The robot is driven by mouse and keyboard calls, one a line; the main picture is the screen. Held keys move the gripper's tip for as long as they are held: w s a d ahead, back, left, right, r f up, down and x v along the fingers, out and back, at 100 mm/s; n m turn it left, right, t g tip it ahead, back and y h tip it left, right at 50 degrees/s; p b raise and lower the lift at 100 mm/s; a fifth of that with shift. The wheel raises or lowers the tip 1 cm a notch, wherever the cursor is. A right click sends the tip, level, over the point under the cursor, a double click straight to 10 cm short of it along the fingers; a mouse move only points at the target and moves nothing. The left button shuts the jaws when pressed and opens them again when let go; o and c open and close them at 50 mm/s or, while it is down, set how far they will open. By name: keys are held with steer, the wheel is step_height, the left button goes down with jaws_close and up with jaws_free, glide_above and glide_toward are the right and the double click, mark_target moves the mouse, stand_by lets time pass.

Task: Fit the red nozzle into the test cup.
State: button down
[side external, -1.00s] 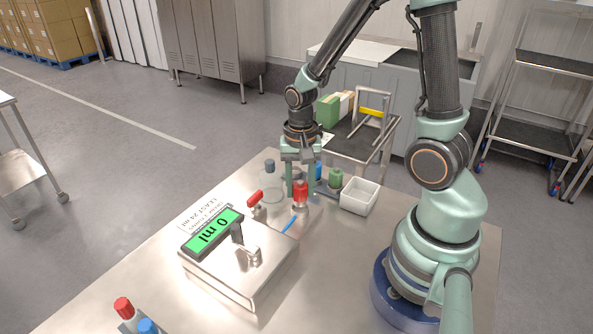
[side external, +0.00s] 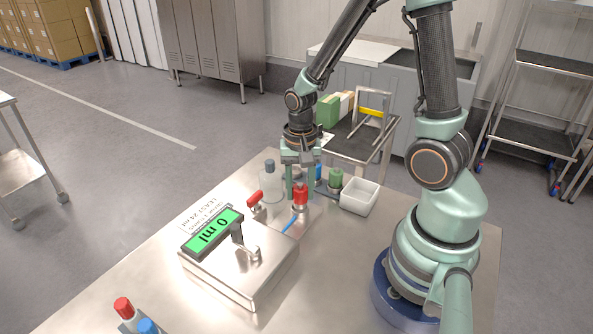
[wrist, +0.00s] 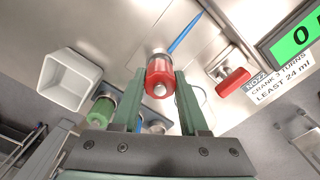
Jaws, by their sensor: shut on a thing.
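The red nozzle (side external: 300,199) stands upright between the fingertips of my gripper (side external: 300,190), which is shut on it just above the steel table. In the wrist view the nozzle (wrist: 160,77) shows end-on as a red cylinder with a pale tip, a finger on each side. I cannot tell a test cup for sure; whatever lies directly under the nozzle is hidden. A machine with a green display (side external: 213,232) reading 0 ml stands at the front left. A red handle (side external: 255,196) stands left of the nozzle.
A white open box (side external: 360,197) is close on the right. A blue strip (side external: 290,226) lies in front. Red- and blue-topped bottles (side external: 125,310) stand at the front-left edge.

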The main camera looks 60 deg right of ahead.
mark_target(300, 184)
steer(key=shift+f, duration=0.9)
steer(key=shift+c, duration=1.8)
jaws_free()
step_height(300, 184, up, 12)
steer(key=shift+r, duration=0.1)
